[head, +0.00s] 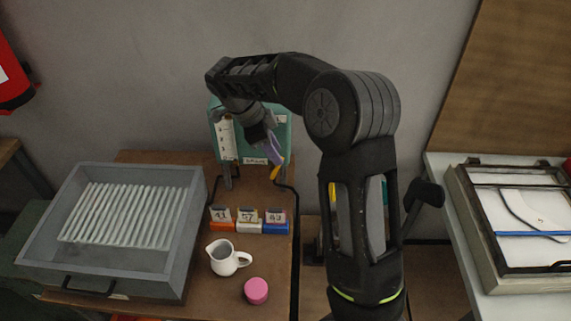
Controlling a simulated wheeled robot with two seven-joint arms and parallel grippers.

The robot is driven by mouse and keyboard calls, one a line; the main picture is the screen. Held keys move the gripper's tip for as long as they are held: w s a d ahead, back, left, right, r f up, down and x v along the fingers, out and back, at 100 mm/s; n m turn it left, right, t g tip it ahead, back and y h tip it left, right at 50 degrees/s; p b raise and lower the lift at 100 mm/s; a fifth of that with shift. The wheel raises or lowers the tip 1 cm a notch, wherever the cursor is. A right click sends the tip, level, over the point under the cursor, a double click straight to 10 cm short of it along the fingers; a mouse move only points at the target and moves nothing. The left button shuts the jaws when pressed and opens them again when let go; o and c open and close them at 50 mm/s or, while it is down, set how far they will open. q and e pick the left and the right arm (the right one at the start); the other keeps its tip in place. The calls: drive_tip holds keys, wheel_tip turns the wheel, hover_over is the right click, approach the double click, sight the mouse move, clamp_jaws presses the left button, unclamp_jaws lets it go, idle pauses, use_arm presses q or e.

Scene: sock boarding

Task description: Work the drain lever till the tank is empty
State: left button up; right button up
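A teal tank (284,124) stands at the back of the brown table, with a white marked strip (226,139) on its front left and a small label (255,161) low on the front. My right arm reaches over from the right and covers much of the tank. My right gripper (272,150) points down at the tank's front right, with a lilac part showing at its end. A small yellow piece (275,172), perhaps the drain lever's tip, shows just below it. Contact and the finger gap are unclear. My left gripper is out of view.
A grey tray (190,245) with a row of white strips fills the table's left. Several numbered blocks, one of them orange (221,226), a white jug (223,262) and a pink round item (256,290) stand in front of the tank. A framed board (480,262) lies at right.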

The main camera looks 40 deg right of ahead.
drive_tip(key=p+x, duration=0.2)
drive_tip(key=x, duration=0.5)
drive_tip(key=shift+f, duration=0.25)
clamp_jaws()
idle(1.1)
